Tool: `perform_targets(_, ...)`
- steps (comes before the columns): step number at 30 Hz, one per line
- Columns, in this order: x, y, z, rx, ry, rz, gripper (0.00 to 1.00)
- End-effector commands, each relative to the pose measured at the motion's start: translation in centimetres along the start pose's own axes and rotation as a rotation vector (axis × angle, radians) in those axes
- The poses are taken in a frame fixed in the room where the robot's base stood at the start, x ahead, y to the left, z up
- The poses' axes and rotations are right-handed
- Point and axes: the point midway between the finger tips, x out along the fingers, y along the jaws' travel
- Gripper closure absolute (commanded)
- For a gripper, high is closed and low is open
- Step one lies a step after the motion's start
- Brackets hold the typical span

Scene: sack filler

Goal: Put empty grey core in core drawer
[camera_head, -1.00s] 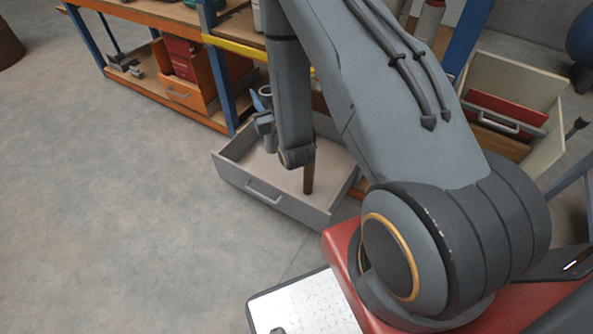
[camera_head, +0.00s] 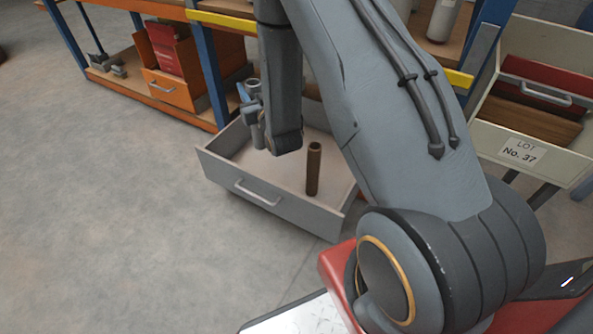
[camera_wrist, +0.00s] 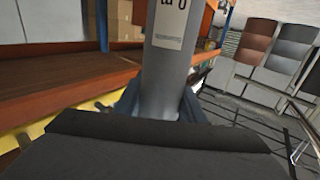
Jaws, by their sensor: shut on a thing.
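A grey core (camera_wrist: 168,60) with a white label stands upright between the blue fingers of my gripper (camera_wrist: 163,104) in the wrist view. My gripper is shut on it. In the head view my gripper (camera_head: 252,107) and the core (camera_head: 258,135) show partly behind my arm, over the back left of the open grey drawer (camera_head: 225,180). I cannot tell whether the core's lower end touches the drawer floor. A brown core (camera_head: 313,170) stands upright inside the drawer, to the right of my gripper.
A blue-legged bench with an orange drawer (camera_head: 170,88) stands at the left. A cream drawer (camera_head: 520,150), marked Lot No. 37 and holding red and brown items, is open at the right. A white cylinder (camera_head: 443,20) stands on the shelf behind. The floor at the left is clear.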

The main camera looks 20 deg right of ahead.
Motion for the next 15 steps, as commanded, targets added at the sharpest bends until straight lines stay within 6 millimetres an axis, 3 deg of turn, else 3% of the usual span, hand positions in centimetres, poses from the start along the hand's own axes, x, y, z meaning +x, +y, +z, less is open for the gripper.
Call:
perform_targets(1,0.8,0.1,1.5,0.000,0.002,-0.001,0.97)
perform_targets(15,5.9,0.3,8.0,-0.004,0.002,-0.009,0.97)
